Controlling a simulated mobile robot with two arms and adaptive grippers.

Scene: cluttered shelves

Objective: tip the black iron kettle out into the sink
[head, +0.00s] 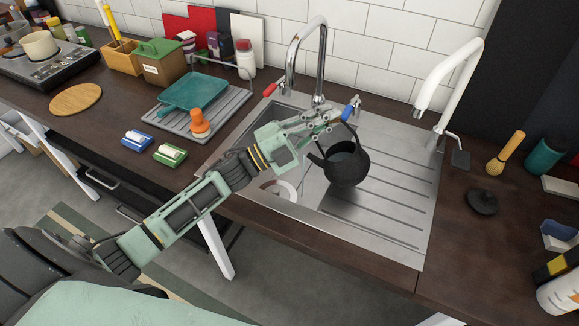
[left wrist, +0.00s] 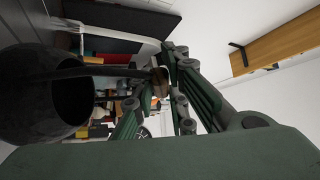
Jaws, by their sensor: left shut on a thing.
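The black iron kettle (head: 346,172) hangs from my left gripper (head: 322,118), which is shut on its handle. The kettle is above the sink unit, at the border of the basin and the ribbed drainboard, with its spout toward the left. Its top is open and it looks close to upright. In the left wrist view the kettle (left wrist: 30,100) fills the left side, and its handle runs to the fingertips of the left gripper (left wrist: 158,82). The sink (head: 310,196) is steel; its basin is partly hidden by my arm and the kettle. My right gripper is not seen.
A chrome tap (head: 319,60) and a white tap (head: 440,85) stand behind the sink. A black lid (head: 482,202) and a brush (head: 505,153) are on the right counter. A teal pan (head: 193,92) and an orange object (head: 200,122) are at the left on a drying tray.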

